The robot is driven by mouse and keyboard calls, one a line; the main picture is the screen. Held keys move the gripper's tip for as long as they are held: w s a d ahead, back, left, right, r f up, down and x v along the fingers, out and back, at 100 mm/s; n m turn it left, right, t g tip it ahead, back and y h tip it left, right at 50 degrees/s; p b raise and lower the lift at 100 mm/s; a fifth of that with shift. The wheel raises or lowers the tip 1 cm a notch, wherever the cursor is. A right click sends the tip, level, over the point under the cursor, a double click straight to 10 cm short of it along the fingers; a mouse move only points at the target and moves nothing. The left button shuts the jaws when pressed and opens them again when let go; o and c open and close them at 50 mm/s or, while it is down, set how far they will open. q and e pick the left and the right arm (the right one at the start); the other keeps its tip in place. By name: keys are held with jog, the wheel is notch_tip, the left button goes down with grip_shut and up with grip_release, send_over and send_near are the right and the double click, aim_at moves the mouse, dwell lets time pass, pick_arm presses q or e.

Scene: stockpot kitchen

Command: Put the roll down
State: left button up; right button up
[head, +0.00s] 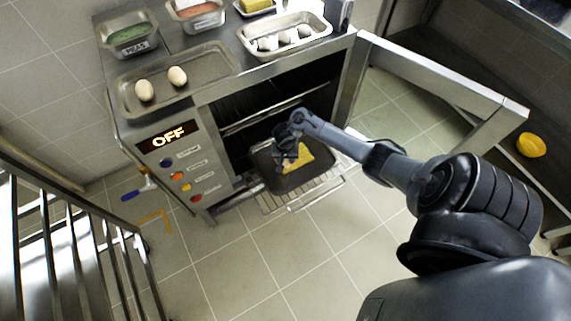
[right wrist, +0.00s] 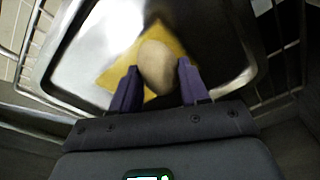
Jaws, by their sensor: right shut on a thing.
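My right gripper (head: 288,150) reaches down into the open oven, over a dark metal tray (head: 262,178). In the right wrist view its two fingers (right wrist: 157,84) are shut on a pale tan roll (right wrist: 157,62), one on each side. The roll is over a yellow square (right wrist: 118,72) in the tray (right wrist: 97,40); I cannot tell whether it touches it. The yellow square also shows in the head view (head: 302,159). The held roll is mostly hidden there by the gripper. My left gripper is not in view.
The tray rests on a pulled-out wire rack (head: 325,190). The oven door (head: 440,75) stands open to the right. On the oven top, another tray (head: 212,62) holds two rolls (head: 161,83), with several food containers (head: 130,36) behind. A metal rail (head: 75,240) stands at left.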

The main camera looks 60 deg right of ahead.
aim_at(285, 163)
notch_tip(285, 163, down, 4)
jog(key=shift+r+b, duration=0.2)
jog(key=shift+b, duration=1.05)
jog(key=o, duration=1)
jog(key=shift+o, duration=0.2)
jog(key=shift+r, duration=0.1)
